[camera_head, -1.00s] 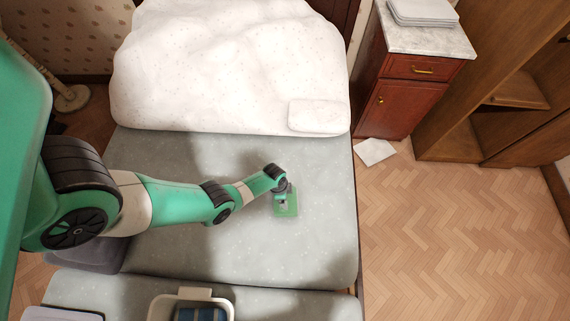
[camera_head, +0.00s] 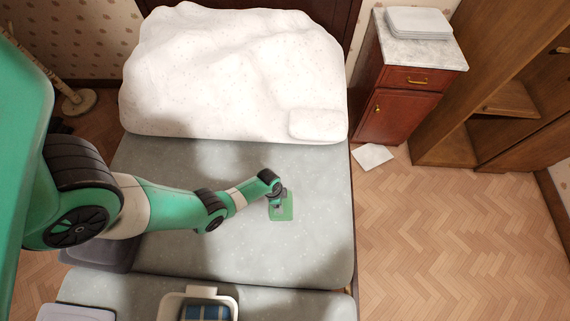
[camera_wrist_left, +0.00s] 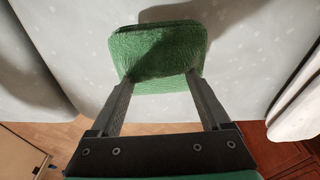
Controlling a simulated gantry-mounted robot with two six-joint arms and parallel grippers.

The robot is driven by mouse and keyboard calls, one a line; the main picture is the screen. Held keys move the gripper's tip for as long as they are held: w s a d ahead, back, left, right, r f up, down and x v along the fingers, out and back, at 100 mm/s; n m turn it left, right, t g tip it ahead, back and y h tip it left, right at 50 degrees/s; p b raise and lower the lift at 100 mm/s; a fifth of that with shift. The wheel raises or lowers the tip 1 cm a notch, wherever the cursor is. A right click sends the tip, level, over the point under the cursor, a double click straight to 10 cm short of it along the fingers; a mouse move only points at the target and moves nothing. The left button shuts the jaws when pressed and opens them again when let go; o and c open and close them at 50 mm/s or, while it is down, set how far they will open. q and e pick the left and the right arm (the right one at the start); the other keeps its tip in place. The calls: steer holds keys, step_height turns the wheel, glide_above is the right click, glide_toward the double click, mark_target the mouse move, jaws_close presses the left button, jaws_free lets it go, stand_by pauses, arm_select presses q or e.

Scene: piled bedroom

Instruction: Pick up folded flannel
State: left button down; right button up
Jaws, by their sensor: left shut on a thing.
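The folded flannel appears to be the green, rounded square cloth (camera_head: 286,212) over the grey bed cover, right of the bed's middle. It also shows in the left wrist view (camera_wrist_left: 160,50), as a thick folded pad. My left gripper (camera_head: 279,207) reaches down to it from the left and is shut on it. In the left wrist view, its two fingers (camera_wrist_left: 160,80) stand at either side of the pad's near edge. A dark shadow lies along the pad's far edge; I cannot tell how far it is above the cover. My right gripper is not in view.
A speckled white duvet heap (camera_head: 235,75) fills the bed's head, with a small white folded piece (camera_head: 315,125) at its corner. A white bin (camera_head: 232,302) holding blue checked cloth stands in front. A red-brown nightstand (camera_head: 385,118) and a white sheet (camera_head: 373,156) are right.

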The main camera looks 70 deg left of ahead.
arm_select(q)
steer(key=r, duration=0.1)
steer(key=s+r+p, duration=0.2)
steer(key=r, duration=0.1)
steer(key=shift+s+d+r, duration=0.1)
steer(key=shift+s+d, duration=0.05)
steer(key=shift+d, duration=0.25)
steer(key=s+d+r+p, duration=0.2)
steer(key=s+d+p, duration=0.1)
steer(key=s, duration=0.5)
steer(key=shift+s+r+p, duration=0.3)
steer(key=shift+r+p, duration=0.05)
steer(key=shift+r, duration=0.05)
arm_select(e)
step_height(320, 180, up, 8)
